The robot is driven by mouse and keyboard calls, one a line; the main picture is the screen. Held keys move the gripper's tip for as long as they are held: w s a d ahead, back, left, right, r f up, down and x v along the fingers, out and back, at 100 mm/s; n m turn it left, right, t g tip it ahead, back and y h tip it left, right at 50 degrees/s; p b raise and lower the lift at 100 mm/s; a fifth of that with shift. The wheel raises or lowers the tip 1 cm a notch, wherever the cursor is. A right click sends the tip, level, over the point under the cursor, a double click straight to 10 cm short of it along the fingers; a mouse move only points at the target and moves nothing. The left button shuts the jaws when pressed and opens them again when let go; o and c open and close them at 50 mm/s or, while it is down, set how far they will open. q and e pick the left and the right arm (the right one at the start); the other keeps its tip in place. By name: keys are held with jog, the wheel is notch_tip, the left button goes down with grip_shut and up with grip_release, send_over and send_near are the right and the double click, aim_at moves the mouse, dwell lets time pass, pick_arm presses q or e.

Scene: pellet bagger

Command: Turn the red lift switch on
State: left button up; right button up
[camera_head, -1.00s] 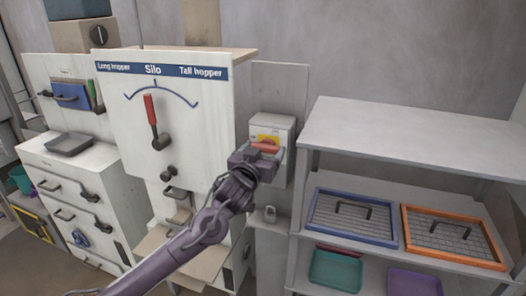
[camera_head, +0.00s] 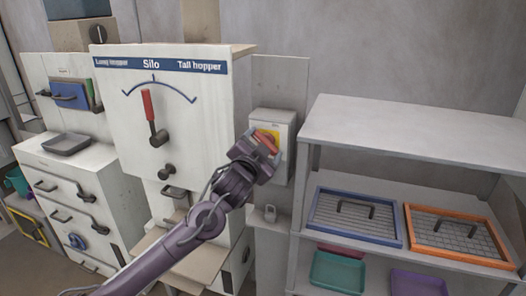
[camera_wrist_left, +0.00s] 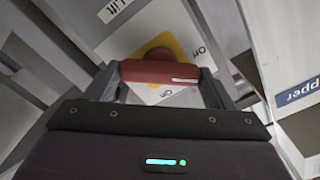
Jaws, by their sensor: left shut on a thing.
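The red lift switch is a red handle (camera_head: 265,141) on a yellow plate, on a pale box (camera_head: 284,125) fixed to the wall panel. My left gripper (camera_wrist_left: 159,76) is shut on the handle, one finger at each end of it in the left wrist view. There the handle (camera_wrist_left: 160,71) lies across the yellow plate (camera_wrist_left: 181,46), near a "Lift" label and On and Off markings. In the head view the handle is tilted, sloping down to the right. My left gripper (camera_head: 258,148) partly hides the switch there. My right gripper is not in view.
Left of the switch stands the silo panel (camera_head: 195,115) with a red-handled lever (camera_head: 151,118). At right is a grey shelf unit (camera_head: 400,130) holding a blue-framed tray (camera_head: 318,228) and an orange-framed tray (camera_head: 466,258). A small latch (camera_head: 270,212) sits below the switch.

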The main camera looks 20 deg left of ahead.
pick_arm(q)
jog(key=shift+f+m+b, duration=0.15)
jog(key=shift+m+b, duration=3)
jog(key=shift+m, duration=1.85)
jog(key=o, duration=1)
jog(key=s+b, duration=0.2)
jog(key=s, duration=0.6)
